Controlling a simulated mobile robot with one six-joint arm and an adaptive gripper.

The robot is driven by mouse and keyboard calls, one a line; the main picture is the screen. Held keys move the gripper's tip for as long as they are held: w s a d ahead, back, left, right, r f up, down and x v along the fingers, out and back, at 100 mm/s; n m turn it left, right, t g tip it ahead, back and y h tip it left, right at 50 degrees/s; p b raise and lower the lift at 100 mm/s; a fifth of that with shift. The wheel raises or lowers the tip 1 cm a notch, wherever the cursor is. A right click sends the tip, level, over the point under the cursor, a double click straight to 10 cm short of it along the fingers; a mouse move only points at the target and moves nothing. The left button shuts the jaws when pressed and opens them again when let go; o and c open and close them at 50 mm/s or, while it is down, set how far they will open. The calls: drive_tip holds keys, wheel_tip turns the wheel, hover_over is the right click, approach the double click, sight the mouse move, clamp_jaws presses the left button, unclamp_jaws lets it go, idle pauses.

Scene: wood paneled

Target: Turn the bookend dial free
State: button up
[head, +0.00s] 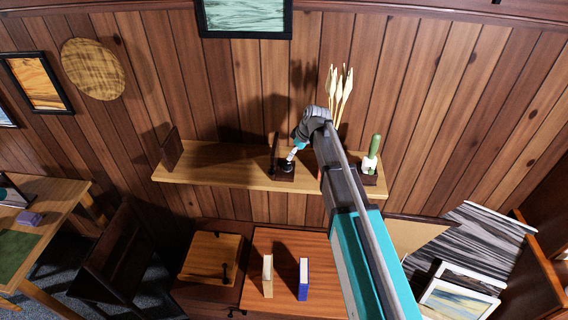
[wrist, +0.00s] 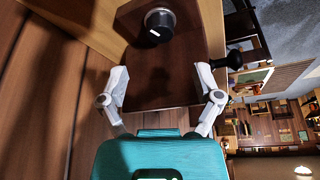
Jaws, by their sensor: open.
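The bookend (head: 275,148) is dark wood and stands on the wall shelf. The black dial (head: 287,166) sits low on it, just below my gripper (head: 292,154). In the wrist view the dial (wrist: 160,24) is a round black knob with a white mark, at the top centre on the dark wood (wrist: 165,75). My arm hides part of the shelf in the head view.
The wooden shelf (head: 215,168) carries another dark upright (head: 171,148) at left and a green-handled item (head: 371,158) at right. Pale arrow-like shapes (head: 341,92) stand behind my arm. A black knobbed part (wrist: 240,57) juts out right of the fingers. Two books (head: 303,279) stand below.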

sight(287, 163)
drive_tip(key=shift+f, duration=0.15)
drive_tip(key=shift+b+x, duration=3.45)
drive_tip(key=shift+x, duration=0.1)
clamp_jaws()
